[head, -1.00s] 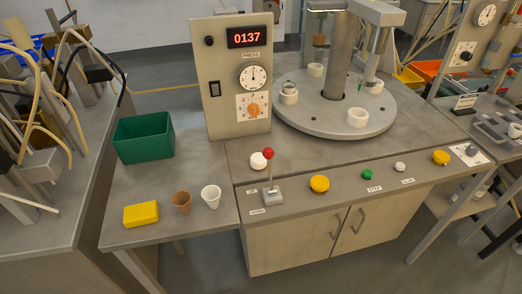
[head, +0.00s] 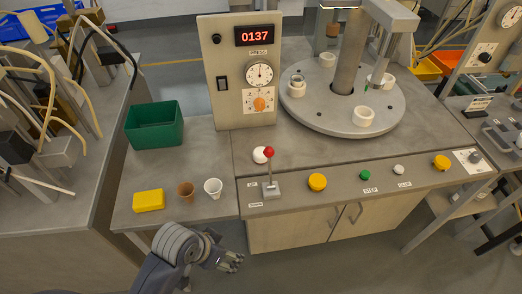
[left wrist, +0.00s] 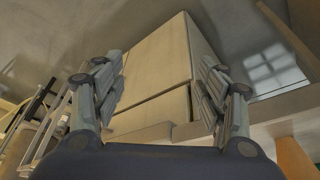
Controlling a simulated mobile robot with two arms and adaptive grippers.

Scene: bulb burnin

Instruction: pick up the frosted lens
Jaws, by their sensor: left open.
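A small white rounded piece (head: 260,155) sits on the bench behind the red-knobbed lever (head: 270,175). It looks like the frosted lens, but at this size I cannot be sure. My left gripper (head: 231,261) is in front of the bench, below and to the right of a white cup (head: 213,188), well apart from the white piece. In the left wrist view its two fingers (left wrist: 158,70) are spread, with nothing between them and the cabinet front (left wrist: 160,75) beyond. My right gripper is not in view.
A brown cup (head: 186,189), a yellow block (head: 149,201) and a green bin (head: 154,125) stand on the left bench. A panel (head: 222,100) reading 0137 and a round turntable (head: 325,122) with white holders stand behind.

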